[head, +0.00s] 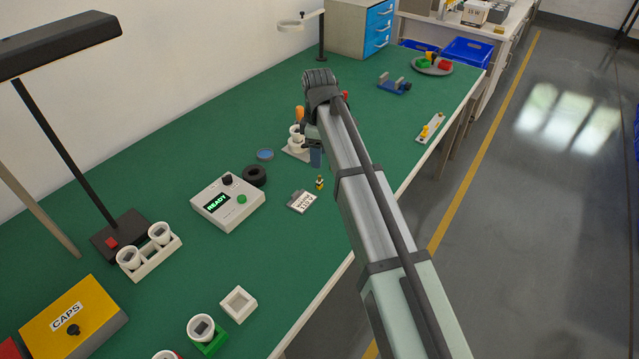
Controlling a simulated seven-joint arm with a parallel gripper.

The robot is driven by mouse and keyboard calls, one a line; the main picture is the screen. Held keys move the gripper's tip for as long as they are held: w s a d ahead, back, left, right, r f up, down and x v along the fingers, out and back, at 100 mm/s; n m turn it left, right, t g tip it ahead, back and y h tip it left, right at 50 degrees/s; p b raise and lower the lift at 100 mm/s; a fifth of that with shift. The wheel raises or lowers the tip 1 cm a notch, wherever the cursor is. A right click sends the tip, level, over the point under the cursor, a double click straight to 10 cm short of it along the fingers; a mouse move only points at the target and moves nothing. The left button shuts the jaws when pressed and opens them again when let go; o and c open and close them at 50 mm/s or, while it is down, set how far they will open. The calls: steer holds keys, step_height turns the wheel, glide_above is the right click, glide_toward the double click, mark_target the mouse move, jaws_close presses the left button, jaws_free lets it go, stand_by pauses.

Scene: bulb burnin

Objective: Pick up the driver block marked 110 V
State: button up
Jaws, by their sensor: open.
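A small block with a white label (302,201) lies on the green bench, right of the white box with the READY display. Its small print seems to include 110, but I cannot read it surely. My gripper (316,157) hangs beyond this block, farther up the bench and apart from it. It is open; its fingers are small and partly hidden by my arm, and I see nothing held in it.
The READY box (228,202) and a black ring (254,176) stand left of the block. A tiny yellow-and-black piece (320,183) stands close beside it. Bare green bench lies in front of the block.

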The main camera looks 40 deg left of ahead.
mark_target(320, 176)
steer(key=shift+w+f, duration=0.2)
steer(key=shift+f, duration=5.15)
steer(key=shift+c, duration=0.5)
jaws_close()
